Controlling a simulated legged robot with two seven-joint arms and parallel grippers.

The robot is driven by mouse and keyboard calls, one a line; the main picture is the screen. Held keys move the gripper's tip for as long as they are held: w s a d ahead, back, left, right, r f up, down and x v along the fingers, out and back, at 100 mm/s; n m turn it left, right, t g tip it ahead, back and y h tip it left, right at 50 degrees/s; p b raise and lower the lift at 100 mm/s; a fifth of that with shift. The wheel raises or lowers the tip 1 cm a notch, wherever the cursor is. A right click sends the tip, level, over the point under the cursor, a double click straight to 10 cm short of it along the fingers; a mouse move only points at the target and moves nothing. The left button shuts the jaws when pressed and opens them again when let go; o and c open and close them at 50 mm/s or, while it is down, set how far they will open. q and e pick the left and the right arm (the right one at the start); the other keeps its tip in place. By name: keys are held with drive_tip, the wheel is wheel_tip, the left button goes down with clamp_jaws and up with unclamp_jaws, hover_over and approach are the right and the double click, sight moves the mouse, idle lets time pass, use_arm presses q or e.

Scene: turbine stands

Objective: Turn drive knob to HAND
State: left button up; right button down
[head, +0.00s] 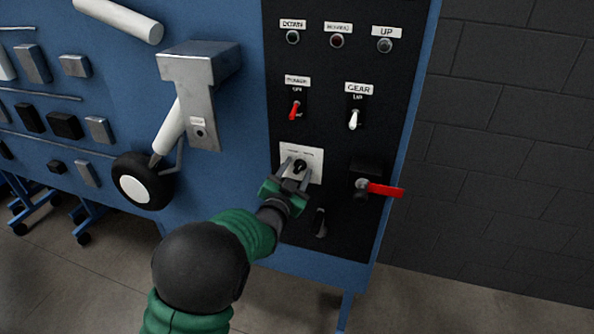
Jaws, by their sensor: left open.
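The knob (299,165) is small and black on a white labelled plate (316,163), in the middle left of the black control panel (335,220). The plate's lettering is too small to read. My left gripper (295,175) is open at the lower part of the plate, with its two fingers pointing up at the knob. The fingers appear to lie on either side of the knob; whether they touch it I cannot tell. My right gripper is out of view.
A red-handled switch (384,189) juts out right of the plate. A red toggle (295,110) and a white GEAR toggle (353,119) are above. A dark lever (319,223) is below. A grey bracket (200,100) and wheel (142,182) stand out at left.

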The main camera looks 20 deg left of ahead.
sight(295, 173)
use_arm(q)
drive_tip(key=shift+s+b, duration=0.4)
drive_tip(key=shift+s, duration=2.1)
drive_tip(key=shift+a, duration=0.1)
drive_tip(key=shift+s+a+f+g, duration=0.1)
drive_tip(key=shift+s+f+g, duration=0.05)
drive_tip(key=shift+f+g, duration=0.2)
drive_tip(key=s+f+n+g+p, duration=0.1)
drive_tip(key=s+f+g, duration=0.4)
drive_tip(key=s, duration=0.5)
drive_tip(key=s+f+n+g+p, duration=0.1)
drive_tip(key=s+f+g, duration=0.3)
drive_tip(key=s, duration=0.6)
drive_tip(key=s+f+n+g+p, duration=0.1)
drive_tip(key=s+f+n+g, duration=0.2)
drive_tip(key=s, duration=0.7)
wheel_tip(295, 173, down, 3)
drive_tip(key=g, duration=0.2)
drive_tip(key=shift+g+y+p, duration=0.3)
drive_tip(key=shift+g, duration=0.05)
